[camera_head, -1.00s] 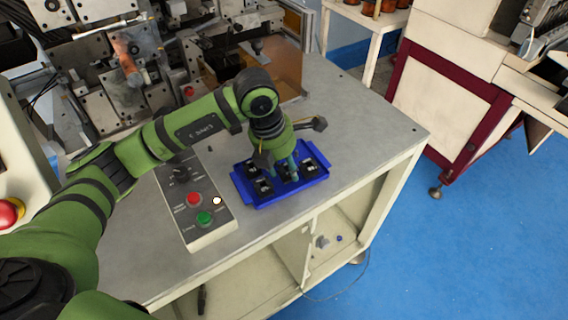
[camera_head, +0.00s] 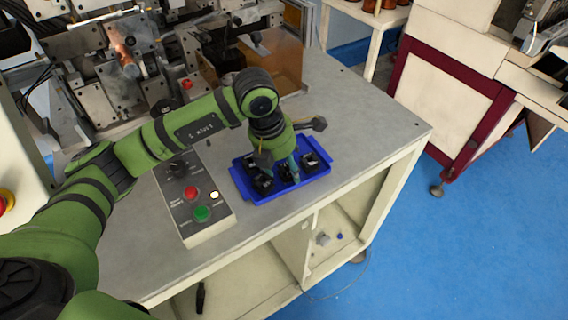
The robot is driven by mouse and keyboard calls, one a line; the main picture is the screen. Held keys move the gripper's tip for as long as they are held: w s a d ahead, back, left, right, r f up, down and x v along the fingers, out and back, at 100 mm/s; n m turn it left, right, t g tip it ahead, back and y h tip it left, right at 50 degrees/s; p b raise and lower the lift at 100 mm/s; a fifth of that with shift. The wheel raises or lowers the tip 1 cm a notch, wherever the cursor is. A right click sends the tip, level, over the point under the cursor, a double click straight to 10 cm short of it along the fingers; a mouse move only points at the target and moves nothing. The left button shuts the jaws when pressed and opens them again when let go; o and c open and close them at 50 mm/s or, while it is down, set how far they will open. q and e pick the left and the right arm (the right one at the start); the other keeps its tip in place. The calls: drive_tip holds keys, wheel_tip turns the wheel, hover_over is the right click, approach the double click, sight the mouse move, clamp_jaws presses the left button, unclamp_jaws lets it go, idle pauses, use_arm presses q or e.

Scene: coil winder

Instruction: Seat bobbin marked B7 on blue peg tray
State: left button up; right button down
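The blue peg tray (camera_head: 318,176) lies on the grey bench top near its front edge. Several black bobbins stand on it, among them one at the right (camera_head: 310,160) and one at the front left (camera_head: 263,184). Their markings are too small to read, so I cannot tell which is B7. My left gripper (camera_head: 284,172) points down over the middle of the tray, with its fingers beside a black bobbin (camera_head: 289,172) there. The fingers and arm hide part of the tray, and I cannot tell whether they grip that bobbin. My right gripper is not in view.
A control box (camera_head: 195,200) with red and green buttons stands left of the tray. The winder machinery (camera_head: 125,75) fills the back left. The bench top (camera_head: 365,120) right of the tray is clear. A maroon-framed cabinet (camera_head: 450,100) stands across the blue floor.

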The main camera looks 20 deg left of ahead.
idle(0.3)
use_arm(q)
drive_tip(key=v, duration=1.2)
